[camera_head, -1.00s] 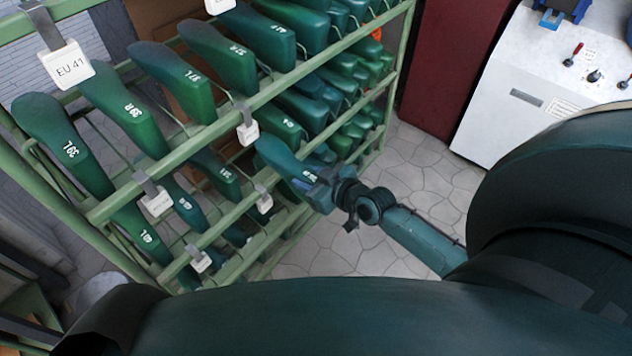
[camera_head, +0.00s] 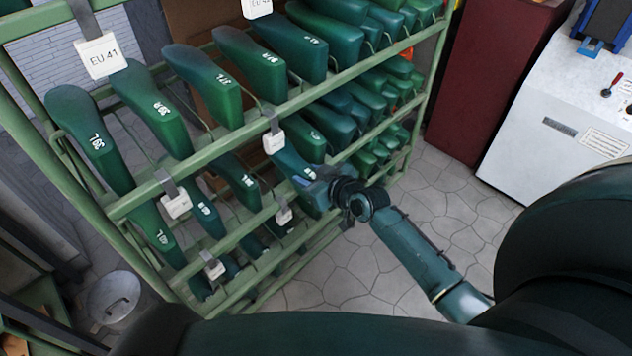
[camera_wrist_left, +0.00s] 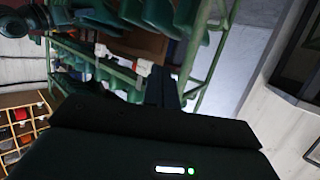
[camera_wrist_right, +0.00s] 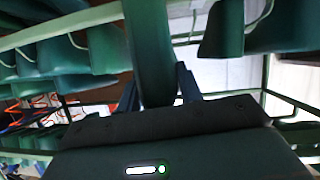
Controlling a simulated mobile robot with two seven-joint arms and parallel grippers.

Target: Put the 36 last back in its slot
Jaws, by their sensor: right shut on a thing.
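My right gripper (camera_head: 322,188) is shut on the heel end of a dark green last (camera_head: 288,158), at the front of the green rack (camera_head: 246,120). The last points into the rack, below the rail with a small white tag. Its white number is too small to read. In the right wrist view the last (camera_wrist_right: 150,55) stands between the two fingers (camera_wrist_right: 157,92) and runs on past a green rail. My left gripper (camera_wrist_left: 165,88) shows only in the left wrist view. Its fingers are close together with nothing seen between them. The slot itself is hidden.
White tags, one reading EU 41 (camera_head: 102,56), hang from the rails. A white machine (camera_head: 560,125) stands at right. The stone floor (camera_head: 440,215) between is clear.

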